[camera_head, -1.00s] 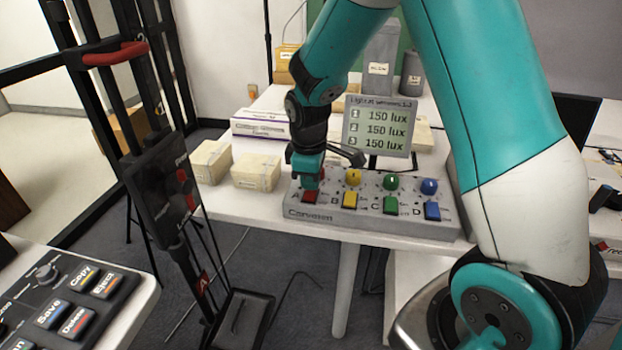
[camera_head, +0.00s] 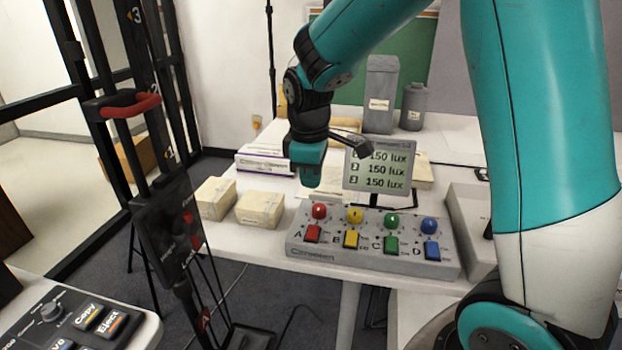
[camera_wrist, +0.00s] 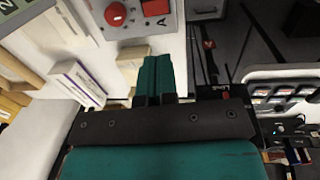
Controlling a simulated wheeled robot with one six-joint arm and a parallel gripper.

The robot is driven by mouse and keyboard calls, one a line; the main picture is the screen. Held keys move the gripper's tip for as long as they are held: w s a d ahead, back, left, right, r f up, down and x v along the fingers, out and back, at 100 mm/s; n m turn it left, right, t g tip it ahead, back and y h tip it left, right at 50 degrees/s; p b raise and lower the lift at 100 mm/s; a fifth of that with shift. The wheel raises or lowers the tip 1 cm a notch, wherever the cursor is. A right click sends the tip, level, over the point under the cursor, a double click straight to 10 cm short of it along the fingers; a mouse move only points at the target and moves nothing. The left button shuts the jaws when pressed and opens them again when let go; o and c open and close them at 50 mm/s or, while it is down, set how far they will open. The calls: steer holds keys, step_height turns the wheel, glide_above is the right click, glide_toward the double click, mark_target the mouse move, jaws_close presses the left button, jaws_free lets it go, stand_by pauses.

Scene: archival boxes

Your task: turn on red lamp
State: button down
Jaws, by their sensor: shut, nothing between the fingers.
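The grey control box (camera_head: 300,248) stands on the white table, with knobs and square buttons in red, yellow, green and blue. The red knob (camera_head: 319,211) and the red button (camera_head: 312,233), marked A, are at its left end. In the wrist view the red knob (camera_wrist: 116,14) and the red button (camera_wrist: 155,7) show at the top edge. My gripper (camera_head: 310,180) is shut and empty, above and just behind the red knob, apart from it. Its teal fingers (camera_wrist: 156,72) lie together in the wrist view. No red lamp can be made out.
A display (camera_head: 378,170) behind the box reads 150 lux on its visible lines. Pale boxes (camera_head: 260,208) stand left of the control box. A black stand with a red handle (camera_head: 130,105) rises at the left. Grey containers (camera_head: 380,95) stand at the back.

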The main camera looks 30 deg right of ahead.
steer(key=s+a+r+m+y, duration=0.1)
steer(key=s+a+r+y, duration=0.1)
steer(key=s+a, duration=0.5)
steer(key=s+a+r+m+y, duration=0.1)
steer(key=s+a+r+y, duration=0.2)
steer(key=s+a, duration=0.5)
steer(key=s+r, duration=0.1)
steer(key=s, duration=0.6)
steer(key=shift+s+r+g, duration=0.2)
steer(key=shift+s+g, duration=0.05)
steer(key=shift+g, duration=0.05)
